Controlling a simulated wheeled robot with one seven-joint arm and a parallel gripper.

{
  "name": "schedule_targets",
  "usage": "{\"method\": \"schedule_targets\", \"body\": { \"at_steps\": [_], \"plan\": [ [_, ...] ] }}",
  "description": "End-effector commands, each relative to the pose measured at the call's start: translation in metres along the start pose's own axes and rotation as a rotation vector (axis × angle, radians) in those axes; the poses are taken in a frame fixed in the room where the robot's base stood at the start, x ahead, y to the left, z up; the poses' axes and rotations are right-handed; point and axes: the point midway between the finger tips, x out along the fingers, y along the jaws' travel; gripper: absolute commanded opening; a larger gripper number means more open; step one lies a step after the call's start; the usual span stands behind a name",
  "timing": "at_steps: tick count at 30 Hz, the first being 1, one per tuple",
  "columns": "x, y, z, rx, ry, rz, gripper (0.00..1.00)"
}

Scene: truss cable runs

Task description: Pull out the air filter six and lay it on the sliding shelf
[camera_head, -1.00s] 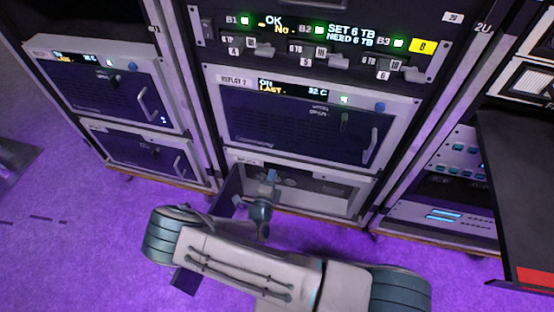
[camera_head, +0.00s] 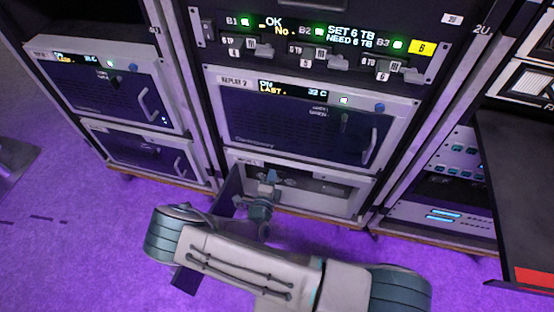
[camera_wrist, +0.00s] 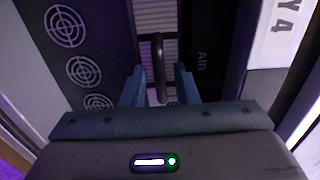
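The air filter (camera_wrist: 147,20) shows in the wrist view as a pale ribbed face in a dark recess, with a dark upright bar handle (camera_wrist: 160,50) on it. My gripper (camera_wrist: 158,75) is open, one blue-grey finger on each side of the handle, with gaps showing on both sides. In the head view my gripper (camera_head: 269,180) is at the open bottom bay (camera_head: 318,193) of the middle rack; my arm hides part of that bay. A dark flat panel (camera_head: 520,190) with a red patch stands at the right; I cannot tell if it is the sliding shelf.
The bay's dark door (camera_head: 228,192) stands swung open at the left of my gripper. A closed unit (camera_head: 300,125) with a handle is just above. A marked panel with ring patterns (camera_wrist: 72,45) is close on the left in the wrist view. The purple floor (camera_head: 70,230) at left is mostly clear.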

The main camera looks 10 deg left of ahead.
Motion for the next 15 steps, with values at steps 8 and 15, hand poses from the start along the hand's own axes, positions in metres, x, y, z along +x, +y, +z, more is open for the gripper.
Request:
{"method": "schedule_targets", "body": {
  "at_steps": [8,15],
  "plan": [
    [0.0001,-0.0006,0.0,0.0,0.0,-0.001,0.0],
    [-0.0042,-0.0014,0.0002,0.0,0.0,-0.001,0.0]
  ]
}}
